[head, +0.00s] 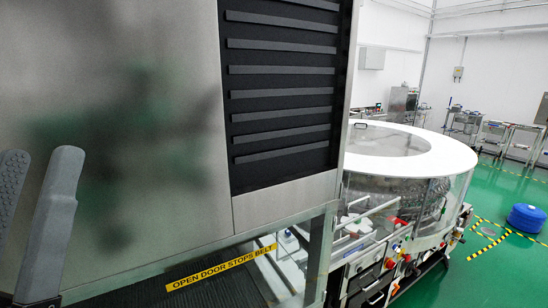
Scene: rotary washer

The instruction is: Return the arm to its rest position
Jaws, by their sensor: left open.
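My left gripper (36,205) is at the lower left edge of the head view. Its two grey fingers point up and stand apart with nothing between them, so it is open and empty. It is in front of the large grey metal cabinet (150,50), and I cannot tell the exact gap. The left finger is partly cut off by the picture edge. My right gripper is not in view.
A black louvred vent (282,90) is set in the cabinet. Below it runs a dark belt (215,288) with a yellow "OPEN DOOR STOPS BELT" label (222,268). The round rotary washer (452,160) stands at right. A blue drum (526,218) sits on open green floor.

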